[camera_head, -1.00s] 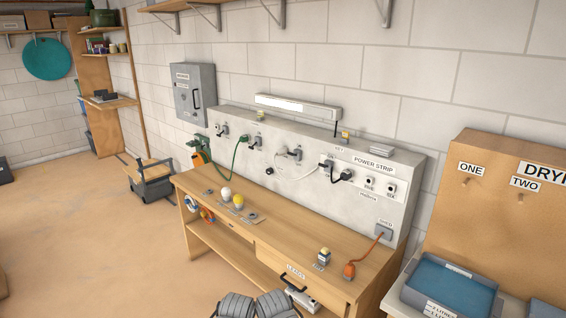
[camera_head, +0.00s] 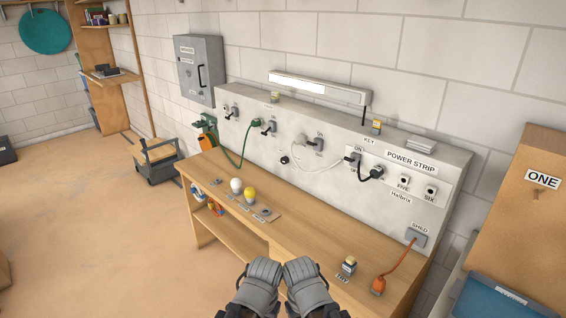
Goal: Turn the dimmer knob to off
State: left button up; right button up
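A small dark round knob (camera_head: 284,160) sits low on the pale wall panel (camera_head: 330,130), left of the middle of the bench. It may be the dimmer; I cannot read a label or its setting. A flat plate with a round dark part (camera_head: 264,211) lies on the bench top below it. My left gripper (camera_head: 264,268) and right gripper (camera_head: 299,268) are side by side at the bottom of the view, near the bench's front edge and well apart from the knob. I cannot tell whether their fingers are open or shut.
The wooden bench (camera_head: 300,236) carries a white bulb (camera_head: 236,185), a yellow bulb (camera_head: 249,194), a small yellow-topped block (camera_head: 348,265) and an orange plug (camera_head: 378,285). Green, white and black cords hang from panel sockets. The floor at left (camera_head: 90,240) is clear.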

aim_at(284, 160)
jog(key=z, duration=0.6)
jog(key=i+j+z, duration=0.15)
jog(key=j+z, duration=0.2)
jog(key=i+j+z, duration=0.1)
jog(key=j+z, duration=0.9)
jog(key=j, duration=1.95)
